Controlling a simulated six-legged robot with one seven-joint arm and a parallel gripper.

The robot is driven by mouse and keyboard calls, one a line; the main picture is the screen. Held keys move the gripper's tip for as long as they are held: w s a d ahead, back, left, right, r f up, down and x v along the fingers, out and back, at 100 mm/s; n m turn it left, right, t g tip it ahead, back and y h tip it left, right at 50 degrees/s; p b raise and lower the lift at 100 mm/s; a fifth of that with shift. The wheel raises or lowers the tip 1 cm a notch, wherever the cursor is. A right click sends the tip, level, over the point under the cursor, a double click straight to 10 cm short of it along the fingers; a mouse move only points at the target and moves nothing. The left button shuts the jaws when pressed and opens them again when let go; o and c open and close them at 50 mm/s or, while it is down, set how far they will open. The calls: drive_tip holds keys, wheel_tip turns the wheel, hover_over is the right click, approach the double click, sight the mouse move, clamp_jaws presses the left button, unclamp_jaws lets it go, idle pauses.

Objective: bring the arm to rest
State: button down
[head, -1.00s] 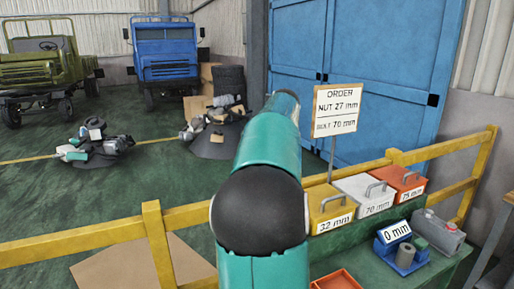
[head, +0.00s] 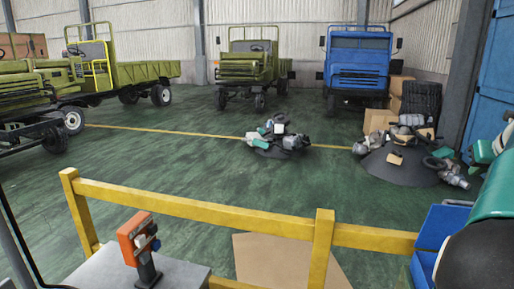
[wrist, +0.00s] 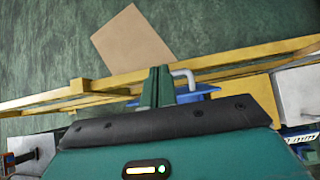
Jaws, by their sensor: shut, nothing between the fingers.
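My arm, teal with a black joint, shows at the right edge of the head view, cut off by the frame. My gripper (wrist: 158,86) shows in the wrist view, its dark green fingers shut together with nothing between them. The fingers point toward the yellow railing (wrist: 100,88) and the floor beyond it. A blue box (wrist: 205,95) with a grey handle is just right of the fingers and partly hidden by my gripper body. It also shows in the head view (head: 440,228), beside my arm. I cannot tell the gap between fingers and box.
An orange control box (head: 135,238) stands on a grey cabinet at front left. A cardboard sheet (head: 285,262) lies on the floor past the railing. Scrap piles (head: 400,165) and parked trucks, one blue (head: 357,68), stand farther back. Open green floor lies between.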

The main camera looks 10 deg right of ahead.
drive_tip(key=w+a+f+n+y, duration=0.1)
drive_tip(key=a+f+n+y, duration=0.15)
drive_tip(key=a+n, duration=1.1)
drive_tip(key=w+a+f+n+y, duration=0.15)
drive_tip(key=a+f+n, duration=0.45)
drive_tip(key=a, duration=1.3)
drive_tip(key=s+a+f+n+g, duration=0.1)
drive_tip(key=s+a+f+n, duration=0.4)
drive_tip(key=a+n, duration=0.4)
drive_tip(key=s+a+f+n+g, duration=0.1)
drive_tip(key=s+a+f+n, duration=0.4)
drive_tip(key=a+n, duration=0.5)
drive_tip(key=s+n, duration=0.2)
drive_tip(key=n, duration=0.1)
drive_tip(key=shift+s+a, duration=0.25)
drive_tip(key=shift+s, duration=0.15)
drive_tip(key=shift+s+f+n, duration=0.1)
drive_tip(key=shift+s+n, duration=0.1)
drive_tip(key=shift+n, duration=0.05)
